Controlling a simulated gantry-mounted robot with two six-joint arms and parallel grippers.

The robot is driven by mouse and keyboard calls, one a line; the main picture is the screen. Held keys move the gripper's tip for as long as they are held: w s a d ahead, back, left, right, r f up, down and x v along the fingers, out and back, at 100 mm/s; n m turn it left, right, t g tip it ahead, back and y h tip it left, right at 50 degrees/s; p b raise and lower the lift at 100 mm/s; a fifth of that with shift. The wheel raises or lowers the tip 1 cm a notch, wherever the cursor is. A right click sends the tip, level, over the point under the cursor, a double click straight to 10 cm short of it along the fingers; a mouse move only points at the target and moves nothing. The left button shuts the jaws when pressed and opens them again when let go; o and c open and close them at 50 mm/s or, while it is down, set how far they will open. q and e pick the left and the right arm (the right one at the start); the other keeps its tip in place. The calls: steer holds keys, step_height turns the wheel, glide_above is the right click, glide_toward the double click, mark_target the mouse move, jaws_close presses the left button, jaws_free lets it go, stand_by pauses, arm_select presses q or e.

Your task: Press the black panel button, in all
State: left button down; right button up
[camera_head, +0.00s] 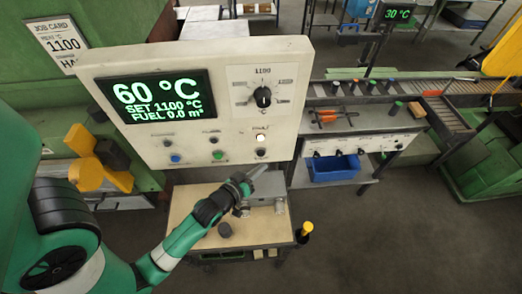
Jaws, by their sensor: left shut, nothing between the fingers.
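The cream control panel (120,62) fills the upper left of the head view, with a screen (155,103) reading 60 °C, SET 1100 °C, FUEL 0.0. Along its lower edge sit a blue button (175,158), a green button (218,154) and the black button (261,152). A bright white lamp (260,137) is above the black button. My left gripper (261,171) is shut and empty, its tips just below the black button in the picture. I cannot tell whether they touch the panel. My right gripper is not in view.
A small cart (185,212) with a grey box (268,187) stands below the panel. A bench with a blue bin (335,168) and a roller conveyor (442,115) are to the right. A black dial (263,97) is on the panel. The floor at lower right is clear.

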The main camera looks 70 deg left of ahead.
mark_target(261, 153)
arm_select(q)
steer(key=shift+w+a+p, duration=0.25)
steer(key=shift+a+p, duration=0.1)
steer(key=shift+a, duration=0.7)
steer(key=shift+a, duration=0.1)
stand_by(1.2)
steer(key=shift+w+a, duration=0.15)
steer(key=shift+a, duration=0.15)
steer(key=shift+a, duration=0.4)
stand_by(0.5)
steer(key=shift+d+p, duration=0.55)
steer(key=shift+d, duration=0.25)
